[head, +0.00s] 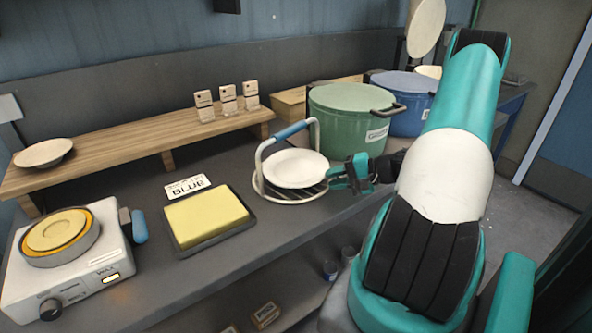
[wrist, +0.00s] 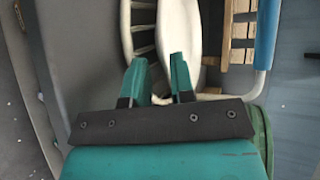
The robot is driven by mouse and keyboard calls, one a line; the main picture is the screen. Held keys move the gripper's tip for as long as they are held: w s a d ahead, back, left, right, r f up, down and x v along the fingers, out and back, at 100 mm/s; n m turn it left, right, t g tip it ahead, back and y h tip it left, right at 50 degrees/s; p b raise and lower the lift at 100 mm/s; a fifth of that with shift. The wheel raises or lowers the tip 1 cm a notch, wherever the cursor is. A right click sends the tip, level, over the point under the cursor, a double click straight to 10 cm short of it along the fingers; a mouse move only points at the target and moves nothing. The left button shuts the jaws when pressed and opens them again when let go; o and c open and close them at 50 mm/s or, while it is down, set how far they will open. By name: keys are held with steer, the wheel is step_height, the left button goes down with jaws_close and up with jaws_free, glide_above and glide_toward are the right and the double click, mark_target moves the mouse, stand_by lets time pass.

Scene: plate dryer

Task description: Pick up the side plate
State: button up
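A white plate (head: 295,168), seemingly the side plate, sits in a round white wire rack (head: 262,185) with a blue handle on the counter. In the wrist view the plate (wrist: 181,28) shows nearly edge-on beside the slats of the rack (wrist: 139,35). My gripper (head: 345,174) is at the right side of the rack, close to the plate's rim. In the wrist view my gripper (wrist: 157,62) has its two fingers apart, with the plate's edge near the gap between them. I cannot tell whether either finger touches the plate.
A green pot (head: 345,125) and a blue pot (head: 400,100) stand behind my gripper. Left of the rack are a yellow sponge on a tray (head: 207,219) and a hot plate (head: 75,285). A wooden shelf (head: 125,150) holds another shallow dish (head: 43,153) and several small cards.

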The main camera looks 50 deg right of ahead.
mark_target(322, 179)
steer(key=p+x, duration=0.1)
steer(key=x, duration=0.3)
steer(key=shift+w+a, duration=0.15)
steer(key=shift+w, duration=0.1)
jaws_close()
steer(key=shift+r, duration=0.15)
